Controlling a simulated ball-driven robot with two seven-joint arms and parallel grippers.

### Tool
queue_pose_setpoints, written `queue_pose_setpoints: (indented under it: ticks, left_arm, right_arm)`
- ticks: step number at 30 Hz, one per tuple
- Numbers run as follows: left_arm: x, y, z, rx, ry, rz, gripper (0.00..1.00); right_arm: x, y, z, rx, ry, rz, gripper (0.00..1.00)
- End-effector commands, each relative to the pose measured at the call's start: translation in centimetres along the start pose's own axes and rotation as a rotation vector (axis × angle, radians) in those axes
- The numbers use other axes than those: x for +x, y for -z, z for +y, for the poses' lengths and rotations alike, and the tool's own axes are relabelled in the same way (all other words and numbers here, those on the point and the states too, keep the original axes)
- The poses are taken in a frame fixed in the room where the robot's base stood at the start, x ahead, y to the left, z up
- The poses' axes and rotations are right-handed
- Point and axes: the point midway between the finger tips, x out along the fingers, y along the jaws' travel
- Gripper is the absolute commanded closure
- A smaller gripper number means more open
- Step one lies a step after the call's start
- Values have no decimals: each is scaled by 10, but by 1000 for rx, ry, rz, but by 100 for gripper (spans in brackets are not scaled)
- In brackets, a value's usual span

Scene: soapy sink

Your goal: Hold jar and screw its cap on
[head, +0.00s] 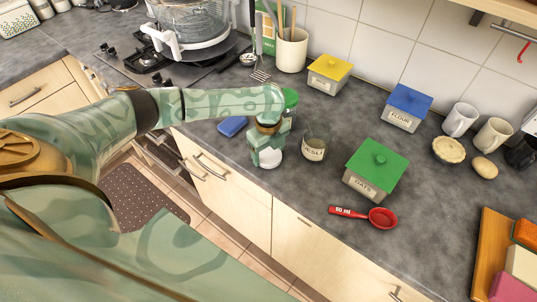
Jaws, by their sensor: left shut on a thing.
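A small glass jar (313,151) stands upright on the grey worktop, its label partly readable as "ESLI". Its top looks open, with no cap seen on it. My left gripper (267,157) points down just left of the jar, apart from it. It is shut on a small white round thing (270,158), which looks like a cap; the fingers hide much of it. I cannot tell whether the white thing touches the worktop. My right gripper is not in view.
A green-lidded oats box (375,170) and a red measuring spoon (365,216) lie right of the jar. Yellow-lidded (329,73) and blue-lidded (406,108) boxes stand behind. A blue sponge-like block (232,126) lies left of my gripper. The worktop's front edge is close.

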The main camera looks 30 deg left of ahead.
Motion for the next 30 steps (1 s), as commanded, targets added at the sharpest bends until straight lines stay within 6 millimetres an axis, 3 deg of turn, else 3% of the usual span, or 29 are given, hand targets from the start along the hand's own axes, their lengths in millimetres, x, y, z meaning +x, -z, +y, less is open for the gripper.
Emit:
queue_pose_setpoints:
  ticks: [8,14,22,30]
  left_arm:
    - [-6,0,0,-1,1,0,51]
    - [-33,0,-1,0,3,0,51]
    - [-97,38,31,5,3,0,51]
    - [-121,87,70,4,1,0,51]
  right_arm:
    - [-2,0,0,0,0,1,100]
    - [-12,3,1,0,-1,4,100]
    - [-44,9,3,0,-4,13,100]
    - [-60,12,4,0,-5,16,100]
